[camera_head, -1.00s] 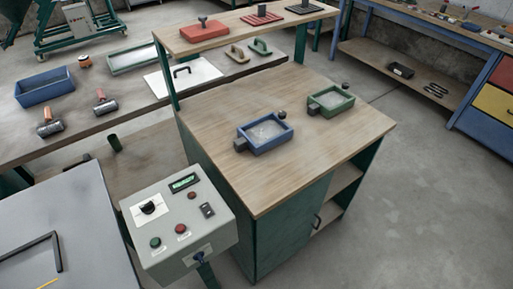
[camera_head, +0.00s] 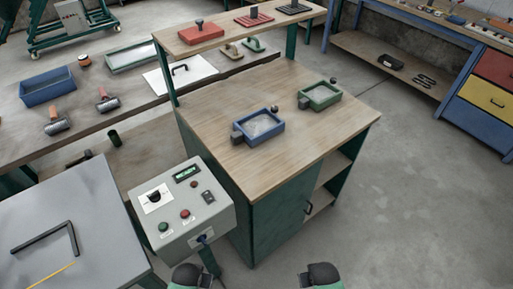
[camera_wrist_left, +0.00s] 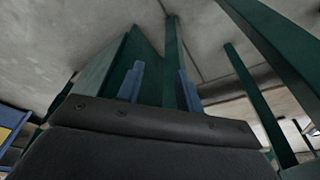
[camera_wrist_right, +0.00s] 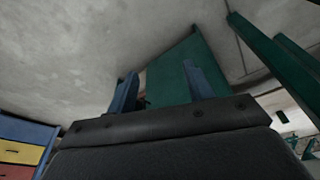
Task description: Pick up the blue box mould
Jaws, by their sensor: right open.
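The blue box mould (camera_head: 281,128) sits on the wooden top of the green workbench. It is a shallow open box with grey-white material inside, and dark blocks touch or stand beside its left end and far corner. My left gripper (camera_wrist_left: 158,85) shows two blue fingers apart with nothing between them. My right gripper (camera_wrist_right: 160,92) also has its blue fingers apart and empty. Both wrist views look towards a green cabinet and the concrete floor, without the mould. In the head view only dark, green-edged parts of my arms show at the bottom edge, well short of the mould.
A green box mould (camera_head: 336,95) stands right behind the blue one. A control box (camera_head: 180,212) stands at the bench's near left. A shelf (camera_head: 235,32) with floats rises along the back. A larger blue tray (camera_head: 48,92) lies on the left table. Floor is clear at right.

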